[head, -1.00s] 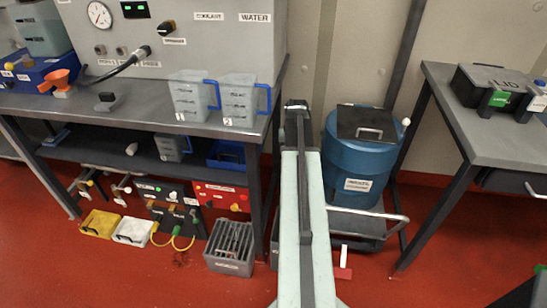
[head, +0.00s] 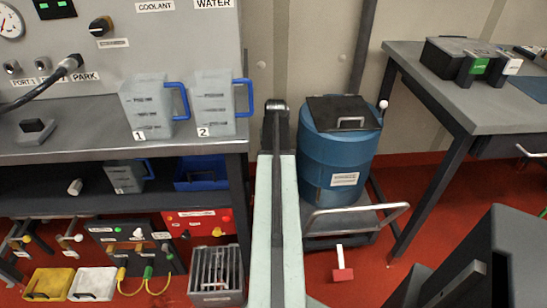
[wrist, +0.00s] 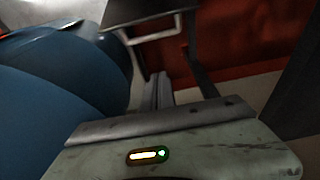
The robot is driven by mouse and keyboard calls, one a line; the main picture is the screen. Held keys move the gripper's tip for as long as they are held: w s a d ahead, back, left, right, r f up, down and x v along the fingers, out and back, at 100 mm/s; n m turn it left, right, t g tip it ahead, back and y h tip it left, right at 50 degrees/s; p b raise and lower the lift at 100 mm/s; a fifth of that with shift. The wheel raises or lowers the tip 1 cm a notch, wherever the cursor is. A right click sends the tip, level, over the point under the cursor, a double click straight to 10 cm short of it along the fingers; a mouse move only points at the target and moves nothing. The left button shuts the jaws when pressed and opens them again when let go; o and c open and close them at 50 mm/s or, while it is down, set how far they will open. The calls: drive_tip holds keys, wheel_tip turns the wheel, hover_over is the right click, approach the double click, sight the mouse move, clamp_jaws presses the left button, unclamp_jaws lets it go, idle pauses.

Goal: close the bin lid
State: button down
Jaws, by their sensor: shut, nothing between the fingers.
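The bin looks to be the blue drum (head: 335,165), upright on a low trolley right of centre in the head view. Its black lid (head: 330,108), with a silver handle near the front edge, is over the top; I cannot tell whether it lies flat or is tilted. In the wrist view the blue drum side (wrist: 60,110) fills the left. My gripper (wrist: 157,90) shows there as narrow grey fingers close together, empty, right of the drum. A dark panel with a pale bar (wrist: 158,36) lies beyond it; I cannot tell which part this is.
The trolley's tube handle (head: 360,215) sticks out in front of the drum. A grey table (head: 450,105) with a black case stands at right. A workbench (head: 80,150) with two clear jugs stands at left. A dark grey shape fills the lower right corner. Red floor shows between.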

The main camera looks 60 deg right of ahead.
drive_tip(key=s+b+x, duration=0.1)
drive_tip(key=b+x, duration=0.6)
drive_tip(key=x, duration=0.1)
drive_tip(key=s+a+p, duration=0.1)
drive_tip(key=s+a+r+p, duration=0.1)
drive_tip(key=a, duration=0.1)
drive_tip(key=shift+a+r, duration=0.2)
drive_tip(key=shift+r, duration=0.05)
